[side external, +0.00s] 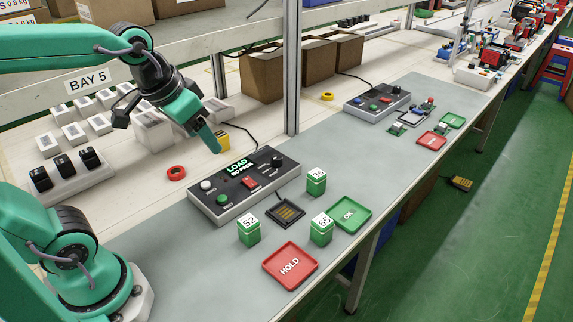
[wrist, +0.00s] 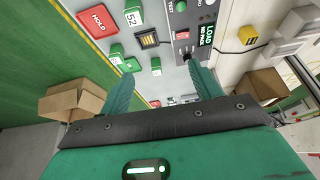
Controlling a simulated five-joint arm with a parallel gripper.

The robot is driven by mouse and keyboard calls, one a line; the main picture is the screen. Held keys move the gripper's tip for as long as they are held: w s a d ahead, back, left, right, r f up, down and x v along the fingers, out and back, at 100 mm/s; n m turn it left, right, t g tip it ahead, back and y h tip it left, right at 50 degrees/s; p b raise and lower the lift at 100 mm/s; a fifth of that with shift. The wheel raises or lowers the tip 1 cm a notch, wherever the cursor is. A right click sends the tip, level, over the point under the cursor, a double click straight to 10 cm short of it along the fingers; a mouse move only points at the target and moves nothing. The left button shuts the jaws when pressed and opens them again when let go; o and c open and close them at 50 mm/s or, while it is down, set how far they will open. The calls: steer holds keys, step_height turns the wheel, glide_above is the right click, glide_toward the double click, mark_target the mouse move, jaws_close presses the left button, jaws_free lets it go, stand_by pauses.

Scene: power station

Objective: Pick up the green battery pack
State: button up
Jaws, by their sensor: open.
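Three green battery packs with white tops stand upright on the grey bench mat in the side view. The pack marked 52 (side external: 248,236) is left of the black slotted socket (side external: 286,212). The pack marked 55 (side external: 321,234) is right of it, and a third pack (side external: 316,186) stands behind. In the wrist view, pack 52 (wrist: 133,16) is at the top, another (wrist: 116,52) is left of my fingers and one (wrist: 156,68) shows between them. My gripper (side external: 214,142) is open and empty, raised behind the control panel, apart from the packs.
A control panel (side external: 240,203) with a LOAD display lies behind the socket. A red HOLD tray (side external: 279,276) and green OK tray (side external: 351,213) lie near the front edge. A red tape roll (side external: 176,173) and metal post (side external: 292,70) stand nearby.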

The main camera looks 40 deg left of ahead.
steer(key=w+d+g, duration=0.1)
steer(key=w, duration=0.7)
steer(key=g, duration=0.4)
glide_above(317, 173)
steer(key=shift+m, duration=0.4)
steer(key=f, duration=1.6)
steer(key=shift+s+a+f, duration=0.25)
steer(key=shift+a+f, duration=0.05)
steer(key=shift+f, duration=0.1)
steer(key=shift+w+d+f, duration=0.1)
steer(key=shift+w+f, duration=0.15)
steer(key=shift+f, duration=1.5)
steer(key=shift+d+f, duration=0.2)
steer(key=shift+f, duration=2.4)
